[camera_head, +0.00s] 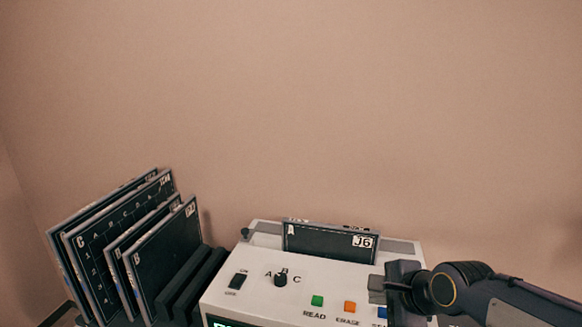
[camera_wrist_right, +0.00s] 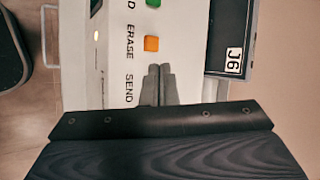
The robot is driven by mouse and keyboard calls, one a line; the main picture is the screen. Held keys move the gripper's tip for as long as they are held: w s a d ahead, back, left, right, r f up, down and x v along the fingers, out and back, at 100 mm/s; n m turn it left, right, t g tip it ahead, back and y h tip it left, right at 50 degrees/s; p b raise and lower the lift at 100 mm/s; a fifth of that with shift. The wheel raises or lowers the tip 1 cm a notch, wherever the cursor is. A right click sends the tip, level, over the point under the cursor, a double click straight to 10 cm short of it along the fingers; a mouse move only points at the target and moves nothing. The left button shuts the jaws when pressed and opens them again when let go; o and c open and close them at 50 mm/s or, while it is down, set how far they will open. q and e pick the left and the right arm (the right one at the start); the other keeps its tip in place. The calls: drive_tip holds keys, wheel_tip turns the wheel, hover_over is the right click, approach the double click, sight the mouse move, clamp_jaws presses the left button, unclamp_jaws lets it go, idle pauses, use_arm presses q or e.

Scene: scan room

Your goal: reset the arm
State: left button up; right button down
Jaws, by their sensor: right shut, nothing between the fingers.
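My right gripper (camera_head: 376,290) comes in from the right over the right part of a white console (camera_head: 250,262). Its fingers are shut with nothing between them; they also show in the right wrist view (camera_wrist_right: 158,86). They are over the button row, near the SEND label. A blue button (camera_head: 382,312) is partly hidden by the gripper; the fingers hide it in the wrist view. I cannot tell whether they touch the console. My left gripper is out of view.
The console has a green READ button (camera_head: 317,301), an orange ERASE button (camera_head: 349,307), a black knob (camera_head: 281,280) and a switch (camera_head: 238,281). A dark plate marked J6 (camera_head: 330,244) stands in its back slot. Several dark plates (camera_head: 165,255) stand in a rack at left.

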drive_tip(key=s+d+f+n+g, duration=0.1)
drive_tip(key=s+f+n, duration=0.1)
drive_tip(key=s+n, duration=0.6)
drive_tip(key=s+d+f+n+g, duration=0.1)
drive_tip(key=s+f+n, duration=0.2)
drive_tip(key=s+n, duration=0.5)
drive_tip(key=s, duration=0.5)
drive_tip(key=shift+s+d, duration=0.2)
drive_tip(key=shift+s, duration=0.1)
drive_tip(key=shift+w, duration=0.1)
idle(1.5)
